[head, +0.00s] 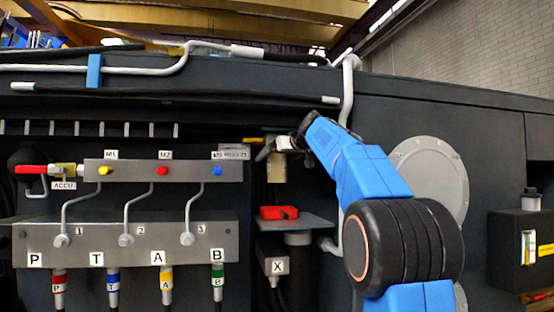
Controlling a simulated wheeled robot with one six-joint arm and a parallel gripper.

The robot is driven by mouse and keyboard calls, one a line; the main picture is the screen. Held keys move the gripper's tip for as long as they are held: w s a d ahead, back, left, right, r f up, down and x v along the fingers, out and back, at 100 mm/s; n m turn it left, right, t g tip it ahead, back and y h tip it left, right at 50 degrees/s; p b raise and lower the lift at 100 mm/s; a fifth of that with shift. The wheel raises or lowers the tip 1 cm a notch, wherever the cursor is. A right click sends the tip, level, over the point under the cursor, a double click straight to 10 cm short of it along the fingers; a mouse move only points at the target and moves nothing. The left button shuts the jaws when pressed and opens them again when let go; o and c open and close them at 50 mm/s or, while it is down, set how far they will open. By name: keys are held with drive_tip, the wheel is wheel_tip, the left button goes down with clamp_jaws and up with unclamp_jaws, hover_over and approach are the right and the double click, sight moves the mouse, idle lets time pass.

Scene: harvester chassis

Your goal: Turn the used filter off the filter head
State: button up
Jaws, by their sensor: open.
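The used filter (278,170) looks like a short beige cylinder hanging upright in the dark recess in the middle of the head view. The filter head above it is mostly dark and partly hidden by my gripper, so I cannot make out its join with the filter. My gripper (274,148) reaches in from the right at the filter's upper part. Its grey fingers are open and appear beside or around the filter; I cannot tell whether they touch it.
Below the filter, a red tray-like part (278,212) sits on a grey shelf (312,221). A grey block marked X (274,267) is under it. Left is a valve manifold (130,243) with pipes and hoses. A pale pipe (347,95) runs down near my arm.

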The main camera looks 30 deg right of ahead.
drive_tip(key=c, duration=1.9)
drive_tip(key=shift+a+m+h, duration=0.1)
drive_tip(key=shift+m+h, duration=0.2)
drive_tip(key=shift+h, duration=0.1)
drive_tip(key=shift+c, duration=0.2)
drive_tip(key=shift+m+h, duration=1.3)
drive_tip(key=shift+h, duration=0.3)
drive_tip(key=shift+m+g+h, duration=0.6)
drive_tip(key=shift+m+h, duration=0.3)
drive_tip(key=shift+h, duration=0.2)
